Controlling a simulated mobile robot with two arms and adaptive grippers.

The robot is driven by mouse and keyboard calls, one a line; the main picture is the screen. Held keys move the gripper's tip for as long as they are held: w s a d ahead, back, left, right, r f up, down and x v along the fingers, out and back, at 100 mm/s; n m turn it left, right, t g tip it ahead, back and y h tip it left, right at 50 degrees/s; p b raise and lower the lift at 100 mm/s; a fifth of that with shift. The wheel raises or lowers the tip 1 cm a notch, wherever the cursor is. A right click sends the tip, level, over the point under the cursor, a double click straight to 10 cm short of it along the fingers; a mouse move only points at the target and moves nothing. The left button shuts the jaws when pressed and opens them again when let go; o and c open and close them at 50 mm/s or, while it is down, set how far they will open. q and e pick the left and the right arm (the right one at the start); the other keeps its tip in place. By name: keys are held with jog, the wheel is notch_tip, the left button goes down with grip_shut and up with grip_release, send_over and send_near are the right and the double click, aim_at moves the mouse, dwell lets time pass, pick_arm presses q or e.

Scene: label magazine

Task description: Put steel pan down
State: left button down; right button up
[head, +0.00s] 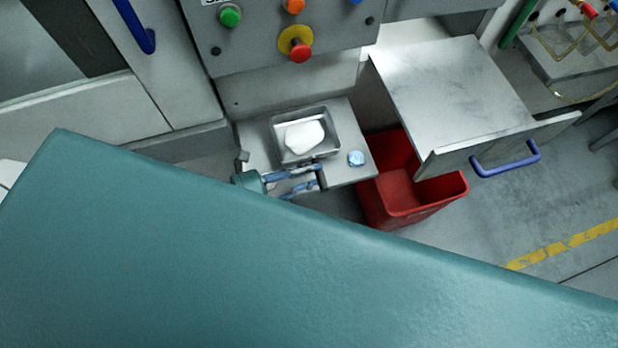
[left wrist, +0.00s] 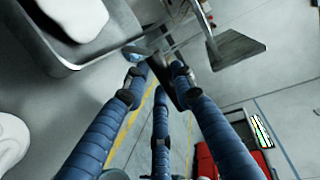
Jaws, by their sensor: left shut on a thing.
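The steel pan (head: 333,142) is a shallow square tray with a white lump (head: 305,136) in it. In the head view it is over a small grey shelf (head: 351,133) on the machine front; I cannot tell whether it touches. My left gripper (head: 312,180) is at the pan's near side, its blue fingers shut on the pan. In the left wrist view the pan (left wrist: 42,52) is at the upper left, and the left gripper's fingertips (left wrist: 158,68) close near the middle. The exact grip is hard to make out. My right gripper is not in view.
A pale blue round piece (head: 356,158) sits on the shelf right of the pan. A red bin (head: 408,196) stands on the floor beside the shelf. A metal drawer (head: 455,90) with a blue handle (head: 506,160) juts out at the right. Buttons (head: 301,52) are above the shelf.

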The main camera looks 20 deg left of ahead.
pick_arm(q)
notch_tip(320, 180, down, 3)
jog(key=shift+f+b, duration=0.15)
jog(key=shift+b, duration=0.2)
jog(key=shift+f, duration=0.1)
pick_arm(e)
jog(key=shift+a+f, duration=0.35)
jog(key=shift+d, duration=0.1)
pick_arm(q)
jog(key=shift+f, duration=0.2)
jog(key=c, duration=1.4)
grip_release()
jog(key=shift+c, duration=0.2)
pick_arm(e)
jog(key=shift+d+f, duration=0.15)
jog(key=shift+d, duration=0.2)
